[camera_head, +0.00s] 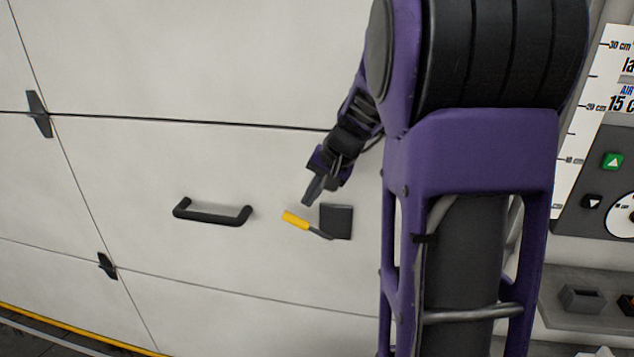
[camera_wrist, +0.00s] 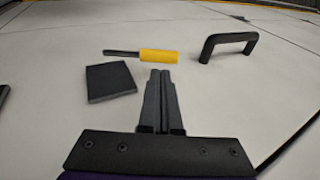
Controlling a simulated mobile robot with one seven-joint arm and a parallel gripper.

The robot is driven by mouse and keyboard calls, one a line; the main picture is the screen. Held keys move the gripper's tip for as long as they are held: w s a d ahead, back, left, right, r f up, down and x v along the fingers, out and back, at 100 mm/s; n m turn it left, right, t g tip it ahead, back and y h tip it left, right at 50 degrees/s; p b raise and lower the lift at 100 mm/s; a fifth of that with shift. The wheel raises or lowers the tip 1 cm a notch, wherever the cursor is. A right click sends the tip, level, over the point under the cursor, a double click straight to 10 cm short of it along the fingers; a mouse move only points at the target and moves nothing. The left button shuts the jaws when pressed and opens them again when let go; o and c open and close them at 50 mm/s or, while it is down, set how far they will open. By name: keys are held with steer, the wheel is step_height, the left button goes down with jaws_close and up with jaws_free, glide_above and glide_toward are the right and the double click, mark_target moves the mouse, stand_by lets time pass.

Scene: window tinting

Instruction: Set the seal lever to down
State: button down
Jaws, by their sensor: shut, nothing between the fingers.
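The seal lever has a yellow grip (camera_head: 296,220) on a thin dark rod beside a dark square plate (camera_head: 336,221) on the pale panelled door. In the head view the grip points left and slightly up from the rod. In the wrist view the yellow grip (camera_wrist: 158,57) lies just beyond my fingertips, with the square plate (camera_wrist: 110,81) to the left. My gripper (camera_head: 309,202) is shut and empty, just above the yellow grip in the head view. It also shows in the wrist view (camera_wrist: 160,74). I cannot tell whether the fingertips touch the lever.
A black pull handle (camera_head: 212,212) sticks out of the door left of the lever; it also shows in the wrist view (camera_wrist: 229,45). Black hinges (camera_head: 38,114) sit on the panel seams. A grey control panel (camera_head: 590,215) with buttons and a dial is at the right.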

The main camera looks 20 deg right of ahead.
mark_target(297, 217)
steer(key=shift+x, duration=2.75)
